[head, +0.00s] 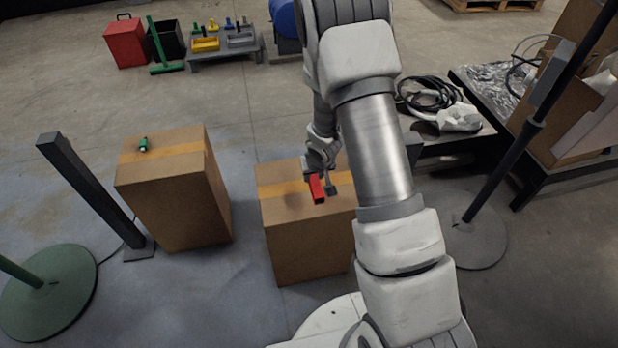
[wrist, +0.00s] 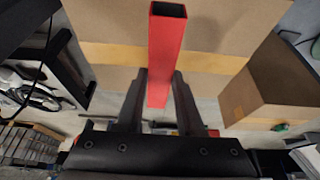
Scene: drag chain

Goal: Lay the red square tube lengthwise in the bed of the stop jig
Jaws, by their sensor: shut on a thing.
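The red square tube (head: 317,188) is over the middle cardboard box in the head view. My gripper (head: 320,171) is shut on it. In the wrist view the tube (wrist: 167,45) stands out beyond the fingers (wrist: 160,92), its open square end at the top of the picture. I cannot tell whether the tube touches the box top. The far low bench holds a yellow tray-like fixture (head: 205,45) and a grey one (head: 240,41); I cannot tell which, if either, is the stop jig.
The middle box (head: 295,240) is below my gripper. A left box (head: 165,185) carries a small green part (head: 143,145). A dark post (head: 85,185) and green round base (head: 45,290) stand left. A cluttered table (head: 450,145) is right. Open floor (head: 250,110) lies before the bench (head: 225,57).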

